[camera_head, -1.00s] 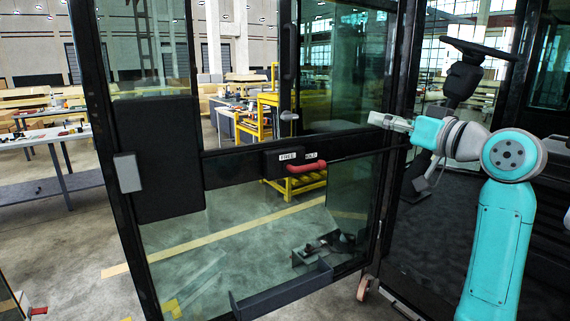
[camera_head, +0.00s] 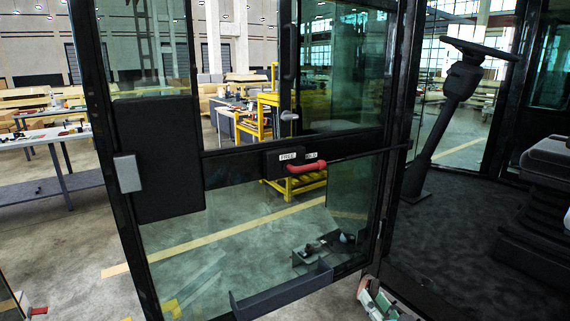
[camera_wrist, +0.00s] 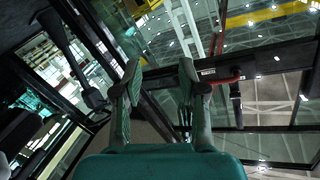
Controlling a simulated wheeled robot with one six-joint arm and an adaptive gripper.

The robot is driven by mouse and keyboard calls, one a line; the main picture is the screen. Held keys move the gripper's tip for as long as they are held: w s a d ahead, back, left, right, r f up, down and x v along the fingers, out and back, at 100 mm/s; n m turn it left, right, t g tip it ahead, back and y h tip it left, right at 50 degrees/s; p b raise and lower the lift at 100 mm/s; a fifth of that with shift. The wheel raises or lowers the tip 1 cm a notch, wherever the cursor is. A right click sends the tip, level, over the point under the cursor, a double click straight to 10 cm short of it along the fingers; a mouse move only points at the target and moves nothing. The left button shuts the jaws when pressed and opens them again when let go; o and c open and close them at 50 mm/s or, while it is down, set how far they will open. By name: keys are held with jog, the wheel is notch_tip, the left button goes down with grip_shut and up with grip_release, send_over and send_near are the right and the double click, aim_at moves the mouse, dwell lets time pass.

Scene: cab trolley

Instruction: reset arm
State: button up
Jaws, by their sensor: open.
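My gripper (camera_wrist: 161,78) is open and empty in the wrist view. Its two pale green-grey fingers stand apart, with the dark door frame and glass behind them. In the head view only a small pale and green part of my arm's end shows at the bottom edge, below the door's lower right corner. The glass cab door (camera_head: 240,225) has a black frame and a red handle (camera_head: 305,186) beside a label reading FREE and HOLD. The red handle also shows in the wrist view (camera_wrist: 222,80), right of the fingers and apart from them.
The cab, right of the door, has a steering column (camera_head: 445,120), a dark floor (camera_head: 460,240) and a seat (camera_head: 545,185). A grey workbench (camera_head: 50,138) stands at left. A yellow trolley (camera_head: 268,115) stands behind the door. Open concrete floor lies left of the door.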

jog(key=s+a+f+g+h, duration=0.1)
jog(key=s+f+h, duration=0.1)
jog(key=s+f, duration=0.8)
jog(key=s+f+h, duration=0.2)
jog(key=s+f, duration=0.4)
jog(key=s, duration=0.8)
jog(key=s+r+n, duration=0.1)
jog(key=s+r, duration=0.1)
jog(key=s, duration=1)
jog(key=s+a+r+n+g, duration=0.1)
jog(key=s+r, duration=0.1)
jog(key=s, duration=1)
jog(key=shift+s+r, duration=0.2)
jog(key=shift+a, duration=0.1)
